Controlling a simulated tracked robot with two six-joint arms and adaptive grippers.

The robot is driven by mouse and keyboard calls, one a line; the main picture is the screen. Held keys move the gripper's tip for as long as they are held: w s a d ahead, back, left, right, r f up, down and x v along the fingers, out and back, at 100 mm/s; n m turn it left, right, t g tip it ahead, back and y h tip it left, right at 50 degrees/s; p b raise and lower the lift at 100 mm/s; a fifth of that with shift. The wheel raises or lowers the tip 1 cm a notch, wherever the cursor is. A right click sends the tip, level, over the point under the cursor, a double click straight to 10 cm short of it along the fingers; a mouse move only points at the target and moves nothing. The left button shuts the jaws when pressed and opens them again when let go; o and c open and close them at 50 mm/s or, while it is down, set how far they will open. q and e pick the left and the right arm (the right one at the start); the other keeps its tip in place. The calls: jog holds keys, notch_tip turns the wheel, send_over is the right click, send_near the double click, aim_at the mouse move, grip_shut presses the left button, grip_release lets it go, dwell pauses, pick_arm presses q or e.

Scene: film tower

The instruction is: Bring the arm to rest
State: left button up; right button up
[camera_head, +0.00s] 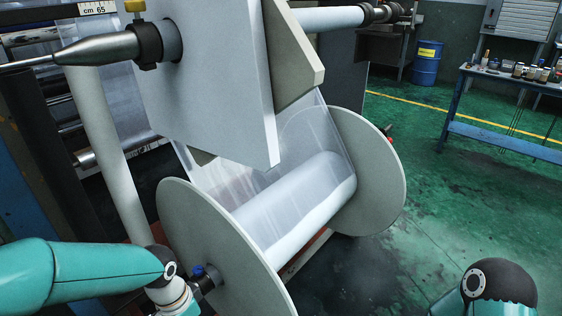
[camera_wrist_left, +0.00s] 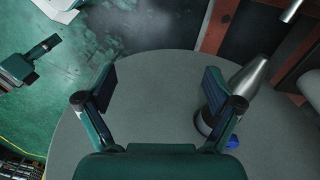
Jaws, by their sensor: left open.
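My left arm (camera_head: 85,275) comes in from the lower left in the head view, its wrist close to the near grey reel flange. My left gripper (camera_wrist_left: 160,90) shows in the left wrist view, its two fingers spread wide with nothing between them. The round grey flange (camera_wrist_left: 160,68) lies behind the fingers. A metal shaft end with a blue knob (camera_wrist_left: 232,142) is by the right finger; whether they touch is unclear. My right arm (camera_head: 488,290) shows only as a rounded joint at the lower right. A teal and dark part, apparently my right gripper (camera_wrist_left: 30,65), is at the wrist view's left edge.
The reel of clear film (camera_head: 300,205) sits between two flanges (camera_head: 375,170) below a grey panel (camera_head: 215,75). A pointed metal shaft (camera_head: 95,48) juts left above. A blue bench (camera_head: 510,145) and blue drum (camera_head: 427,62) stand back right. Green floor (camera_head: 440,190) is open on the right.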

pick_arm(q)
jog(key=s+d+f+n+h, duration=0.1)
jog(key=s+d+f+n, duration=0.2)
jog(key=f, duration=0.4)
jog(key=s+d+f+n+h, duration=0.1)
jog(key=s+f+n, duration=0.2)
jog(key=s+f, duration=0.25)
jog(key=s+d+f+n+h, duration=0.1)
jog(key=s+d+f+n, duration=0.2)
jog(key=f, duration=0.5)
notch_tip(320, 180, up, 29)
jog(key=p, duration=2.8)
jog(key=shift+s+a+f+t, duration=0.2)
jog(key=shift+s+a+t, duration=0.05)
jog(key=shift+t, duration=0.15)
pick_arm(e)
notch_tip(320, 180, up, 29)
jog(key=shift+f, duration=0.15)
pick_arm(q)
jog(key=shift+f, duration=0.1)
jog(key=shift+c, duration=0.2)
pick_arm(e)
jog(key=shift+o, duration=0.2)
